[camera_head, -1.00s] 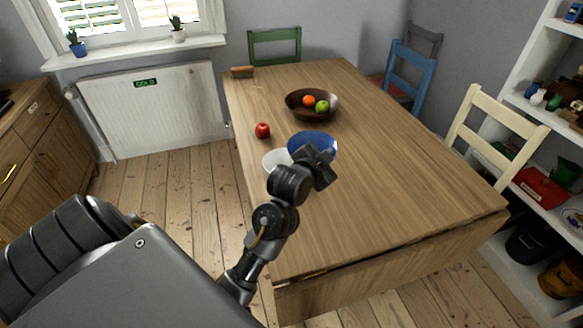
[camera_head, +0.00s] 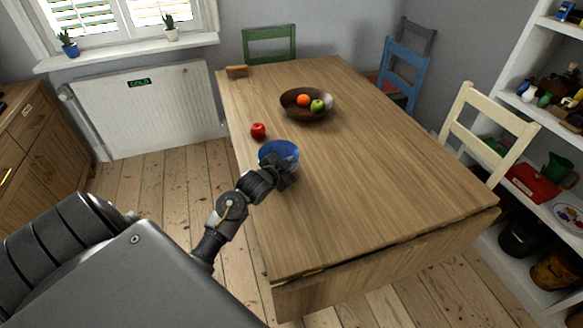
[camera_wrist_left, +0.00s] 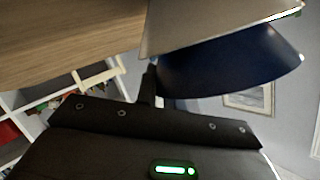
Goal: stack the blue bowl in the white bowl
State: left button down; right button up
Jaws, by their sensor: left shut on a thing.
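The blue bowl (camera_head: 278,151) is over the left side of the wooden table, near the red apple. My left gripper (camera_head: 288,176) is shut on the near side of its rim. In the left wrist view, the blue bowl (camera_wrist_left: 235,72) hangs from the gripper finger (camera_wrist_left: 149,86). A pale surface, which looks like the white bowl (camera_wrist_left: 205,26), overlaps the blue bowl there. In the head view the white bowl is hidden behind the blue bowl and my gripper. I cannot tell whether the blue bowl rests in it. My right gripper is not in view.
The red apple (camera_head: 258,131) lies just beyond the blue bowl. A brown bowl (camera_head: 291,112) with an orange and a green apple stands further back. The table's right and near parts (camera_head: 390,190) are clear.

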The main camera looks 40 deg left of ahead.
pick_arm(q)
jog(key=shift+f, duration=0.65)
jog(key=shift+s+d+f, duration=0.15)
jog(key=shift+f, duration=0.2)
jog(key=c, duration=1.5)
grip_release()
jog(key=shift+f, duration=0.2)
jog(key=shift+r, duration=0.15)
jog(key=shift+s, duration=0.15)
jog(key=v, duration=1.1)
jog(key=shift+s+r, duration=0.25)
